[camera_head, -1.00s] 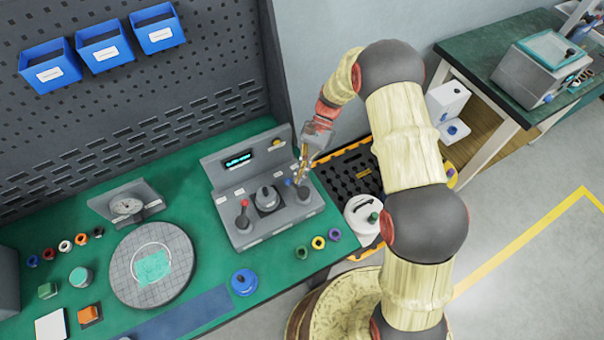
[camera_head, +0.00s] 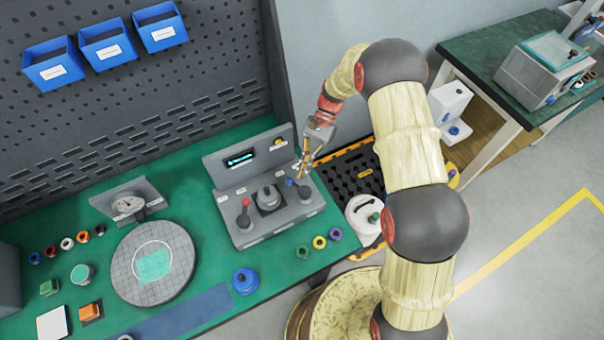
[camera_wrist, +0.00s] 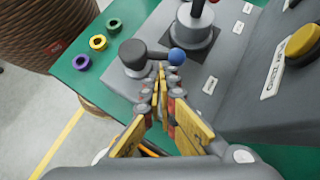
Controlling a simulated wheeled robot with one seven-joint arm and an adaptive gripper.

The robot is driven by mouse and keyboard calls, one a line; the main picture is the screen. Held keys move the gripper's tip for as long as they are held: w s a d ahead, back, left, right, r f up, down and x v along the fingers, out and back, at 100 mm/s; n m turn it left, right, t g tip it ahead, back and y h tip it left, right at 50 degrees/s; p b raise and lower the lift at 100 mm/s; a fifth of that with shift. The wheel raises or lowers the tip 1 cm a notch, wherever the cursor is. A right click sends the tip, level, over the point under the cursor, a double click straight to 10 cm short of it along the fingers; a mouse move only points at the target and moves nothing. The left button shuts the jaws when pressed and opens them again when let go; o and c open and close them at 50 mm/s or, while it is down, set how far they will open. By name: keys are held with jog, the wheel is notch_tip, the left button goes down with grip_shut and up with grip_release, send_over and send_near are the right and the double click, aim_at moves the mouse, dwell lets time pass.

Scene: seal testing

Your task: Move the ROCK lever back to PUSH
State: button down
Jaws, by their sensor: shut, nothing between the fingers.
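A grey control box (camera_head: 250,218) on the green bench carries two levers. The right lever has a blue ball (camera_head: 289,182) and a dark pivot (camera_head: 305,192). In the wrist view its blue ball (camera_wrist: 177,57) points right of the pivot (camera_wrist: 133,54), with the arm lying low. The other lever has a red ball (camera_head: 245,202). I cannot read which lever is labelled ROCK. My gripper (camera_head: 301,174) is shut and empty, pointing down beside the blue-ball lever. Its fingertips (camera_wrist: 160,76) lie just below the lever arm in the wrist view; contact is unclear.
A square block with a knob (camera_head: 268,198) stands between the levers. A yellow button (camera_wrist: 299,46) and a lit display (camera_head: 240,158) are on the raised panel. Coloured rings (camera_head: 319,242) lie in front of the box. A white container (camera_head: 362,214) stands to the right.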

jog(key=v, duration=1)
jog(key=shift+w+d+r, duration=0.15)
jog(key=shift+d+r, duration=0.05)
